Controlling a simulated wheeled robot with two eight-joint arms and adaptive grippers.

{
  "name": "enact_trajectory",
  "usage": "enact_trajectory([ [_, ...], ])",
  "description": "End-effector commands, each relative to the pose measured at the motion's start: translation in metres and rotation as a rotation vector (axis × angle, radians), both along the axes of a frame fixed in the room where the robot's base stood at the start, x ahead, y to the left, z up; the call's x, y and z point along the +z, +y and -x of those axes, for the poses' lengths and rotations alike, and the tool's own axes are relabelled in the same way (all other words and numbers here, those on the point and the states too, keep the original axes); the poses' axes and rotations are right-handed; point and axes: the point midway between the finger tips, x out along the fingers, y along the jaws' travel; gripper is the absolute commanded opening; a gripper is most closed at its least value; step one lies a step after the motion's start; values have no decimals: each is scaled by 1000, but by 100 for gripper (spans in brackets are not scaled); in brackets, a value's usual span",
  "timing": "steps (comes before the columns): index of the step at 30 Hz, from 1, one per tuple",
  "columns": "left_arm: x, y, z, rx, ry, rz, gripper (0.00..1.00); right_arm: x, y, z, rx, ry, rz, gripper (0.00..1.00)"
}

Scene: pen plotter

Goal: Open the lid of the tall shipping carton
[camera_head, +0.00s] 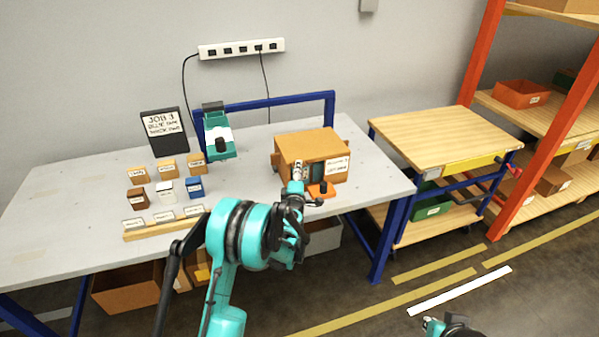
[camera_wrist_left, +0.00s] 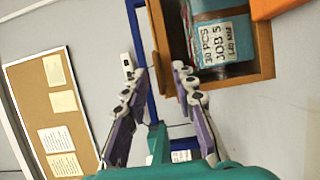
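A brown carton (camera_head: 312,143) with a white label stands at the right end of the grey workbench. It also shows at the top of the left wrist view (camera_wrist_left: 264,50). There it looks like an open-fronted box holding a teal package (camera_wrist_left: 218,25) labelled "30 PCS JOB 5". My left gripper (camera_head: 298,178) is in front of the carton, beside its opening. In the left wrist view my left gripper (camera_wrist_left: 155,70) has its fingers apart, with a carton edge near or between them; contact cannot be told.
An orange item (camera_head: 322,190) lies by the carton's front. A teal device (camera_head: 219,138), small labelled boxes (camera_head: 166,188) and a dark job sign (camera_head: 165,130) stand further left. A wooden-topped cart (camera_head: 440,137) and an orange rack (camera_head: 480,55) stand right. Bare bench lies left of the carton.

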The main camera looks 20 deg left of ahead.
Motion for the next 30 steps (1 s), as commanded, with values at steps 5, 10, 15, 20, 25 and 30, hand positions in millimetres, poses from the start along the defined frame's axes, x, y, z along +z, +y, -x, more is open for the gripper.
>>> enact_trajectory([
  [5, 0, 2, -8, 0, 0, 0, 27, -2, 0, 0, 0, 0, 0, 0],
  [10, 1, 2, -8, 0, 0, -1, 27, -2, 0, 0, 0, 0, 0, 0],
  [15, 1, 2, -8, 0, 0, -1, 0, -2, 0, 0, 0, 0, 0, 0],
  [20, 1, 2, -8, 0, 0, -1, 0, -2, 0, 0, 0, 0, 0, 0],
  [25, 4, 2, -8, 0, 5, -7, 0, 0, 0, 0, 0, 0, 0, 0],
  [30, 15, 1, -8, 0, 28, -42, 0, 9, 0, 0, 0, 0, 0, 0],
])
